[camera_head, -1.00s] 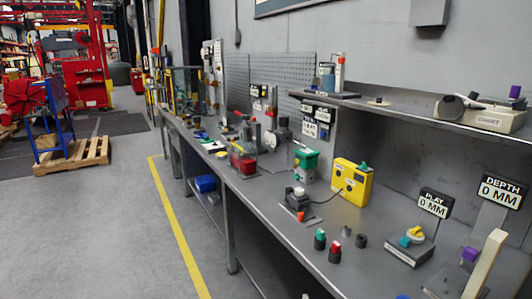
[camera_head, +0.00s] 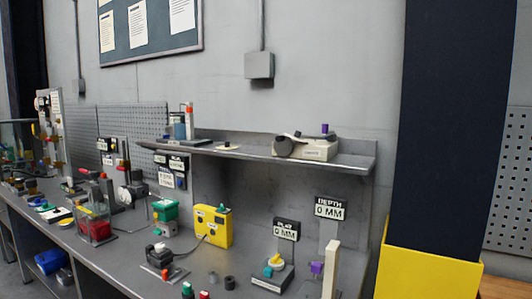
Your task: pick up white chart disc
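I cannot tell for certain which thing is the white chart disc. A small pale flat disc with a dark knob on it (camera_head: 228,149) lies on the upper shelf, left of the middle. A round whitish plate (camera_head: 139,191) stands upright on a dark device on the bench, at the left of the view. A white flat piece (camera_head: 56,214) lies further left on the bench; its shape is too small to tell. Neither of my grippers shows in the head view.
The upper shelf (camera_head: 350,165) also holds a beige device (camera_head: 308,148). A dark column with a yellow base (camera_head: 425,272) stands at the right.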

